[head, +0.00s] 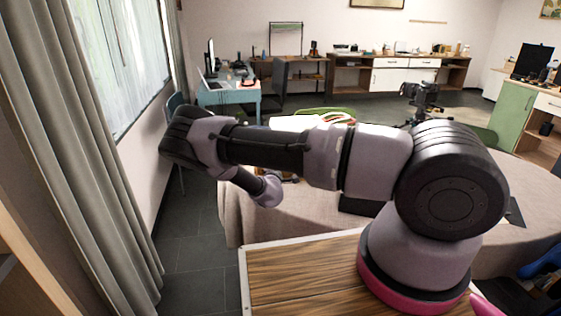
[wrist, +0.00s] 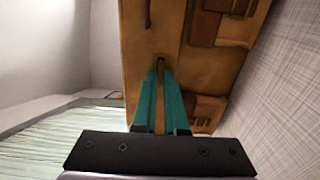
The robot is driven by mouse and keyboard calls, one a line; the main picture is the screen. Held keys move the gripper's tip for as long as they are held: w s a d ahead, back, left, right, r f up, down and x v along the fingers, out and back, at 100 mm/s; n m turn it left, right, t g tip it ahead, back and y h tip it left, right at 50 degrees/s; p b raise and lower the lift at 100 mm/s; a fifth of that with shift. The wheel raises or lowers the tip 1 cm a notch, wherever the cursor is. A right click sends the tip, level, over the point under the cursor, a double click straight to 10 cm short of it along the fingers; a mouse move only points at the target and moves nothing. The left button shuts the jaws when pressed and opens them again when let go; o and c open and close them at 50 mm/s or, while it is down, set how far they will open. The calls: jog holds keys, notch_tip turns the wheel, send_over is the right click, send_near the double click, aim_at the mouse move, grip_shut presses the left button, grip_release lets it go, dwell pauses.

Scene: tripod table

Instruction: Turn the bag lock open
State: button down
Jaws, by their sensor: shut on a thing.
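A tan-brown bag (wrist: 215,75) with darker brown straps and flaps fills the middle of the wrist view. My gripper (wrist: 160,70) has its two teal fingers reaching to the bag's face. The fingertips are close together around a small dark part that I take to be the bag lock, mostly hidden between them. I cannot tell how far the lock is turned. In the head view my gripper is hidden behind my arm, and I cannot make out the bag.
A cloth-covered table (head: 300,220) stands under my arm in the head view. A grey curtain (head: 80,150) and window are on the left. A blue desk (head: 230,92) and a long sideboard (head: 390,75) stand at the back.

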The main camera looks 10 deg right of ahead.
dwell(0.5)
jog(key=c, duration=1)
grip_release()
jog(key=shift+o, duration=0.2)
jog(key=v, duration=1.1)
